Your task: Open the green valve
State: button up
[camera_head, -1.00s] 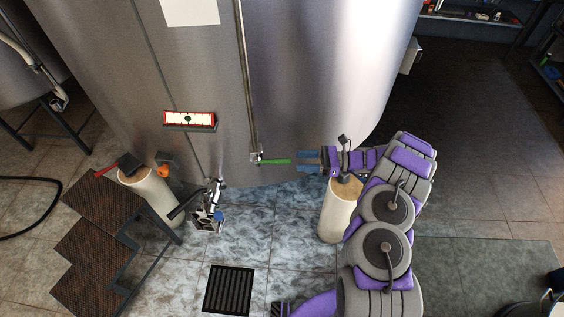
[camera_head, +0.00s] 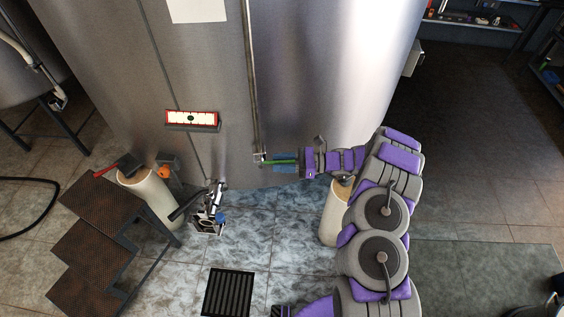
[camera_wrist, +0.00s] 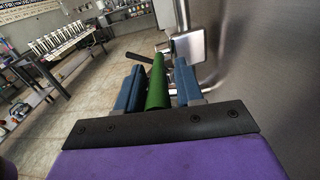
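The green valve handle (camera_head: 282,161) sticks out to the right from a small metal fitting on the vertical pipe, low on the big steel tank. My gripper (camera_head: 285,163) is at the handle, its blue fingers to either side of it. In the wrist view, the green handle (camera_wrist: 157,84) runs lengthwise between the two blue fingers of my gripper (camera_wrist: 158,84). The fingers look open around it, with only narrow gaps; firm contact is not clear. The metal valve fitting (camera_wrist: 188,48) shows beyond the fingertips.
The steel tank wall (camera_head: 310,80) stands close behind the handle. A pale cylindrical leg (camera_head: 333,215) stands below my forearm. Brown steps (camera_head: 95,215) and another tap (camera_head: 210,208) are at left. Tiled floor with a black drain grate (camera_head: 228,292) lies in front.

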aim_at(272, 161)
jog(key=shift+d, duration=0.15)
grip_shut()
jog(key=shift+r, duration=0.15)
jog(key=r+h+p, duration=0.2)
jog(key=p, duration=0.1)
jog(key=h+p, duration=0.1)
jog(key=p, duration=0.1)
jog(key=r+h+p, duration=0.1)
jog(key=shift+w+a+r+n+t+h+p, duration=0.1)
jog(key=shift+a+r+n+t+h+p, duration=0.2)
jog(key=shift+h+p, duration=0.1)
jog(key=r+h+p, duration=0.1)
jog(key=p, duration=0.1)
jog(key=a+h+p, duration=0.1)
jog(key=h+p, duration=0.1)
jog(key=shift+r, duration=0.4)
jog(key=h+p, duration=0.1)
jog(key=a+h+p, duration=0.1)
jog(key=p, duration=0.1)
jog(key=h+p, duration=0.1)
jog(key=shift+s+a+r+t, duration=0.15)
jog(key=shift+s+r+t, duration=0.1)
jog(key=shift+r+t, duration=0.15)
jog(key=shift+a+h+p, duration=0.25)
jog(key=shift+h+p, duration=0.25)
jog(key=shift+p, duration=0.4)
